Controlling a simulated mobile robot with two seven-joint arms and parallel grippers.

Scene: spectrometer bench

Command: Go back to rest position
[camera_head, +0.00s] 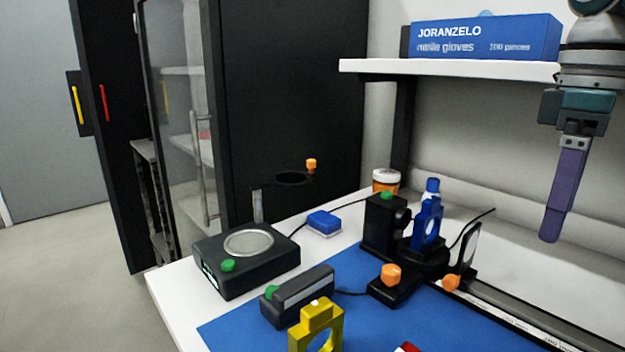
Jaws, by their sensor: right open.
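My right gripper (551,230) hangs at the upper right of the head view, with its purple fingers pointing down. It is open and holds nothing visible. From this angle one finger largely covers the other. It is above the right part of the bench, in front of the back wall, apart from the instruments. My left gripper is not in view.
A white bench (175,288) carries a blue mat (232,330), a black round-plate device (245,262), a yellow holder (313,320), a blue holder (425,228) and a rail (520,325). A shelf (460,67) with a blue glove box (485,38) is close left of my right arm.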

